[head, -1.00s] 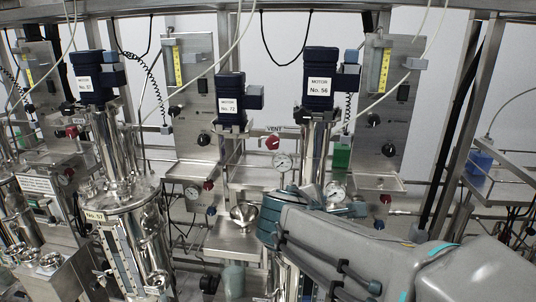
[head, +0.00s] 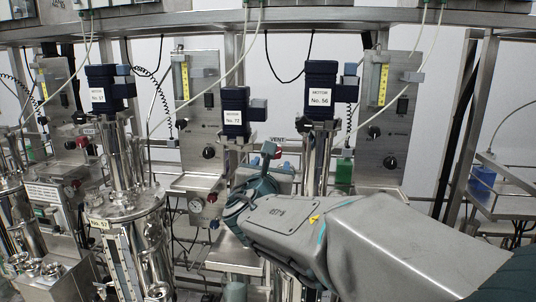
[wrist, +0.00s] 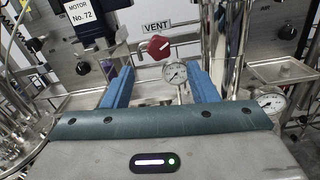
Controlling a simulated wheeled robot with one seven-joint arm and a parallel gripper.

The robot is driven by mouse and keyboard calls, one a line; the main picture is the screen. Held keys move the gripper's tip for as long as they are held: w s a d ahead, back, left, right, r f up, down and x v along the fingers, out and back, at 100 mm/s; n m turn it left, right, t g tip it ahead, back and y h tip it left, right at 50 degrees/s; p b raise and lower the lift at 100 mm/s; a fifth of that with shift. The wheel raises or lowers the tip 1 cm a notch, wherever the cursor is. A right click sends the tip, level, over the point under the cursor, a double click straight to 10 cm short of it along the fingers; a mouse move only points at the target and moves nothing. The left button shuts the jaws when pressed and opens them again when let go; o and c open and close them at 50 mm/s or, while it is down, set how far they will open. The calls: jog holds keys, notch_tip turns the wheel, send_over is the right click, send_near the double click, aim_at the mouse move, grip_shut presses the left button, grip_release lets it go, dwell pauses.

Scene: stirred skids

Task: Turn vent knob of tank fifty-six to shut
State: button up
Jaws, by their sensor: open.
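The red vent knob (wrist: 160,47) sits under a VENT label (wrist: 157,26) in the wrist view, with a white mark on its face. In the head view the red knob (head: 278,153) shows only partly behind my gripper (head: 270,168). The motor marked No. 56 (head: 320,92) stands just right of it on a steel column. My gripper (wrist: 160,72) is open and empty. Its blue fingers point toward the knob, one on either side of it in the picture, with the knob just above the gap. I see no contact with the knob.
The motor marked No. 72 (head: 235,115) stands left of the knob. A shiny steel column (wrist: 216,45) rises close to the right finger. A green block (head: 344,171) is right of the No. 56 column.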

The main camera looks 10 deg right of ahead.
jog(key=x, duration=0.9)
jog(key=shift+p, duration=0.35)
